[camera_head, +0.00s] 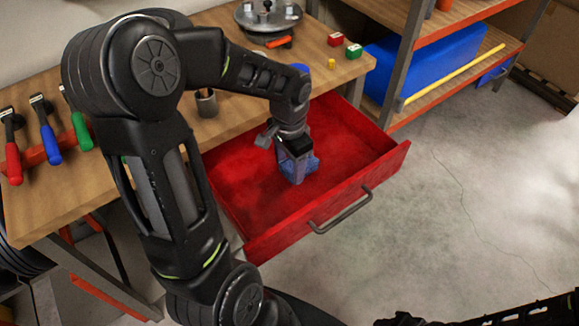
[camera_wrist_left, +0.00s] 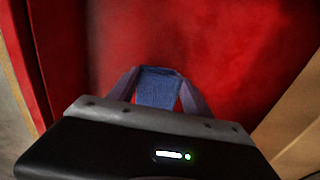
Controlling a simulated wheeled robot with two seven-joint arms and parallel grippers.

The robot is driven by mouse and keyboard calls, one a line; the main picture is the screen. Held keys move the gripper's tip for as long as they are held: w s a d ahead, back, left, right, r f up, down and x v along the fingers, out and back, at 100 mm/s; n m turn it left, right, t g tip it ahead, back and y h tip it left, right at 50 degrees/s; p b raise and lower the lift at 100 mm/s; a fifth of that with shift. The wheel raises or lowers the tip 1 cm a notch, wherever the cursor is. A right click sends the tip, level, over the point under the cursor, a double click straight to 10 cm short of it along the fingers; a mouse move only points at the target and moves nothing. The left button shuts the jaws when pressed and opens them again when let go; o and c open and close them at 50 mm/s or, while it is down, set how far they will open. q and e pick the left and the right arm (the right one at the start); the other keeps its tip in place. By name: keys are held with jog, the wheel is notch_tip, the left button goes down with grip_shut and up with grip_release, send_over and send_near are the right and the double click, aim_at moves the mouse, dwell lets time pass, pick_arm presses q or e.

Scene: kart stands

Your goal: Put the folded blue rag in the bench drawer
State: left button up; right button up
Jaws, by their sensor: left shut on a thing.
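The folded blue rag (camera_head: 312,163) is down inside the open red bench drawer (camera_head: 330,216). My left gripper (camera_head: 297,172) reaches into the drawer from above and is shut on the rag. In the left wrist view the rag (camera_wrist_left: 158,87) sits between the two fingers of my left gripper (camera_wrist_left: 158,98), with the red drawer floor (camera_wrist_left: 240,50) behind it. I cannot tell whether the rag touches the floor. A dark part of my right arm shows at the bottom right edge in the head view; its fingers cannot be made out.
The drawer is pulled out from the wooden bench (camera_head: 225,115), its handle (camera_head: 340,212) facing the open floor. A shelf with a blue bin (camera_head: 400,65) stands right.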

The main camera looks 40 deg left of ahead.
aim_at(289, 168)
pick_arm(q)
jog(key=shift+f, duration=0.6)
jog(key=shift+f, duration=0.1)
jog(key=shift+f, duration=0.15)
jog(key=o, duration=1.3)
jog(key=shift+o, duration=0.2)
notch_tip(289, 168, up, 13)
jog(key=shift+f+p, duration=0.2)
jog(key=shift+p, duration=0.15)
